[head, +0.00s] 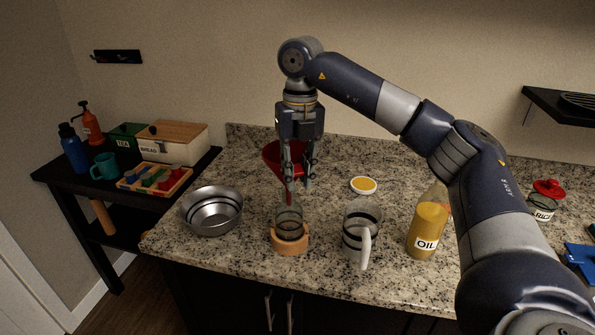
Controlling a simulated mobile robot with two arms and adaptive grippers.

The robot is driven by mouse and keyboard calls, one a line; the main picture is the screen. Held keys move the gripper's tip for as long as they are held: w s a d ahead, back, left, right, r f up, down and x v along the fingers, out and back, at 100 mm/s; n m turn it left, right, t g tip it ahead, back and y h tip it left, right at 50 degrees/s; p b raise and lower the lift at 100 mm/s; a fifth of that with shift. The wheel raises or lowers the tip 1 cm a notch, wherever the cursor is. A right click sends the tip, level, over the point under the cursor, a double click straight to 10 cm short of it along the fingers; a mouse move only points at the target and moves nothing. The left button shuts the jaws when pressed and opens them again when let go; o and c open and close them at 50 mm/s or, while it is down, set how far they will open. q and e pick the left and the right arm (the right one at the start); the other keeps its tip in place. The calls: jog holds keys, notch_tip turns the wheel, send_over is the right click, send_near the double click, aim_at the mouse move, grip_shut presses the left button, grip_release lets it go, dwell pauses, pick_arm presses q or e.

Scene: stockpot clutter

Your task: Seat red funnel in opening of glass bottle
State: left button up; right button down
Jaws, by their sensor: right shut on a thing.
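The red funnel (271,152) is held by my right gripper (299,180), which points straight down and is shut on it. The gripper's fingers hide part of the funnel. The funnel's cone opens upward and its narrow stem points down. The clear glass bottle (289,217) stands upright in a round wooden holder (289,245) near the counter's front. The stem overlaps the bottle's neck in the picture; I cannot tell whether its tip is inside the opening or in front of or behind it. My left gripper is not in view.
A metal bowl (212,212) stands left of the bottle. A small dish (363,185) lies behind the mug. My right arm covers the counter's right part.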

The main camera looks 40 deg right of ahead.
jog(key=c, duration=1.3)
grip_release()
jog(key=shift+w+d+r, duration=0.1)
jog(key=shift+d+r, duration=0.05)
jog(key=shift+r, duration=2.85)
jog(key=shift+d+r, duration=0.15)
jog(key=shift+r, duration=2.85)
